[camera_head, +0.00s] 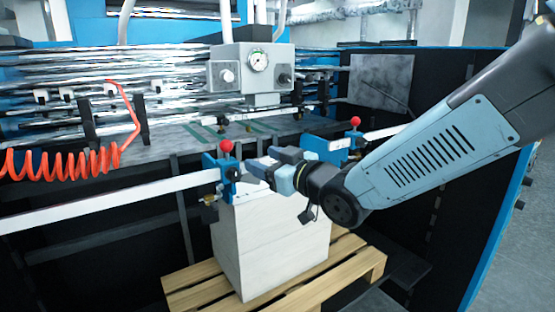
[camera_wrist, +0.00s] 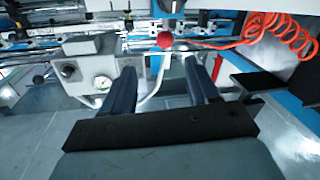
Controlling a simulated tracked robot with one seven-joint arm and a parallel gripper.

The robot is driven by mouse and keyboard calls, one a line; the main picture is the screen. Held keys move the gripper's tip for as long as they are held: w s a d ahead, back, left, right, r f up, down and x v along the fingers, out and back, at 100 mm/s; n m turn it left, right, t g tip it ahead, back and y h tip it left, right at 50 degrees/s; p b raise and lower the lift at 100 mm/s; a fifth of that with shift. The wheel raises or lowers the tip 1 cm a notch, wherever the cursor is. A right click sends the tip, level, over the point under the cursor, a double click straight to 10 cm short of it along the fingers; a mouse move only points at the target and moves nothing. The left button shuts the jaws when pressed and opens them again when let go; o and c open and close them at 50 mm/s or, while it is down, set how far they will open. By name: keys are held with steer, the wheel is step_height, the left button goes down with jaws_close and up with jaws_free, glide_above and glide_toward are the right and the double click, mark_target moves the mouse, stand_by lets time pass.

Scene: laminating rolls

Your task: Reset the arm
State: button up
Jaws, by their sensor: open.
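My arm (camera_head: 430,150) reaches in from the right in the head view. My gripper (camera_head: 259,161) is at its end, above the white stack and just right of a blue clamp with a red knob (camera_head: 226,146). In the wrist view my gripper (camera_wrist: 161,70) shows two dark fingers spread apart with nothing between them. Whether a finger touches the blue clamp cannot be told.
A white block-like stack (camera_head: 268,250) stands on a wooden pallet (camera_head: 192,284). A grey gauge box (camera_head: 250,68) is behind my gripper. A second red knob (camera_head: 355,121), a white bar (camera_head: 110,203) and an orange coiled hose (camera_head: 65,163) are nearby. Grey floor (camera_head: 520,240) is clear at right.

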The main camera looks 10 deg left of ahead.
steer(key=w+d+f+m+h, duration=0.15)
steer(key=d+m+h, duration=0.7)
steer(key=d, duration=1.35)
steer(key=s+d+f+m+g+h, duration=0.1)
steer(key=s+d+m+g+h, duration=0.3)
steer(key=s+d, duration=0.7)
steer(key=s+g+h, duration=0.1)
steer(key=s, duration=0.3)
steer(key=shift+d+f+g, duration=0.25)
steer(key=shift+g, duration=0.05)
